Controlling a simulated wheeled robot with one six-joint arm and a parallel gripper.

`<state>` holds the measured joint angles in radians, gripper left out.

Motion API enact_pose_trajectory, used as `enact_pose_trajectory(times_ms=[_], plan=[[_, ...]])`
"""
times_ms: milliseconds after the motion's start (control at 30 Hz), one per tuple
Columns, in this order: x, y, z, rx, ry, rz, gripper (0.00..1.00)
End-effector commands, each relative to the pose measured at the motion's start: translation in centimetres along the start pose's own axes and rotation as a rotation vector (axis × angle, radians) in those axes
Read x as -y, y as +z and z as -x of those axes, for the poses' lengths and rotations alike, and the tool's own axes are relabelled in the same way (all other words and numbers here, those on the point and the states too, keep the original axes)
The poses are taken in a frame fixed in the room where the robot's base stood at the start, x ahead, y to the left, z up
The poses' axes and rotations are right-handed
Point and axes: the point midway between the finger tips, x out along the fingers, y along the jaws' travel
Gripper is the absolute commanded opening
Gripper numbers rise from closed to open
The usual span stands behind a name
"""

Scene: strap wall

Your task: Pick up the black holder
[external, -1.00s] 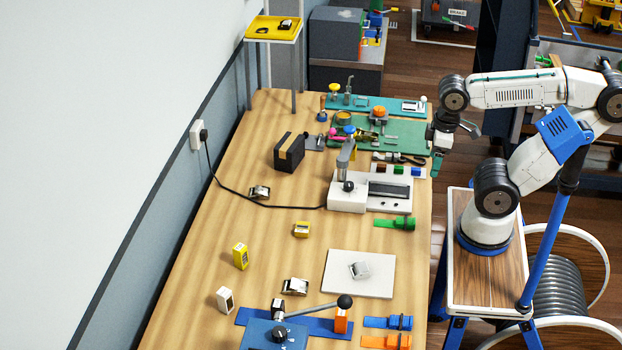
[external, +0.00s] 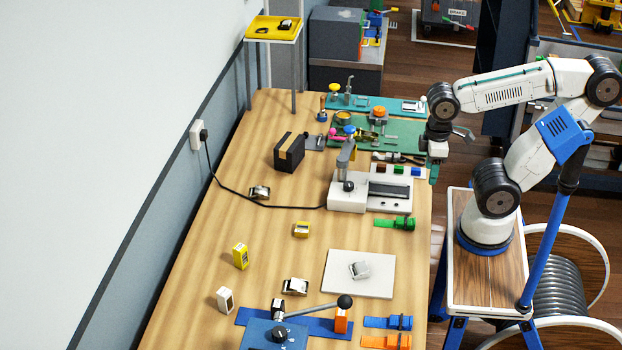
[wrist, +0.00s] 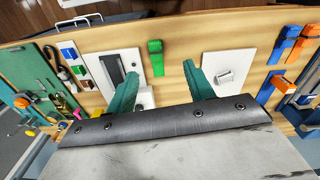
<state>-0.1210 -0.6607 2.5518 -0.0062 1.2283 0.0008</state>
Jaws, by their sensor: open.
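The black box is not recognisable in the wrist view.
A white press station (external: 347,195) with a black cable stands mid-bench. A green strap (external: 396,223) lies in front of it; it also shows in the wrist view (wrist: 155,57). A white plate (external: 340,284) bears a grey buckle. Yellow (external: 240,256) and white (external: 225,299) blocks stand at left.

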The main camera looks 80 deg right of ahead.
Motion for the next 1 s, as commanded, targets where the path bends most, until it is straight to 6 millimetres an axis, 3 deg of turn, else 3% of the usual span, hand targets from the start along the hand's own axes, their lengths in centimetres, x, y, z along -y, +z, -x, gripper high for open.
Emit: enact_pose_trajectory(times_ms=[267, 467, 567, 667, 800, 900, 1000], plan=[[2.3, -7.5, -3.0, 0.161, 0.282, 0.474, 0.53], [6.2, -15.8, -5.2, 0.181, 0.575, 0.96, 0.53], [9.9, -20.4, -6.5, 0.173, 0.734, 1.239, 0.53], [15.1, -24.8, -8.1, 0.156, 0.906, 1.54, 0.53], [24.6, -30.0, -10.6, 0.116, 1.18, 1.996, 0.53], [30.3, -32.6, -11.3, 0.089, 1.369, 2.253, 0.53], [33.3, -34.7, -10.3, 0.071, 1.523, 2.402, 0.53]])
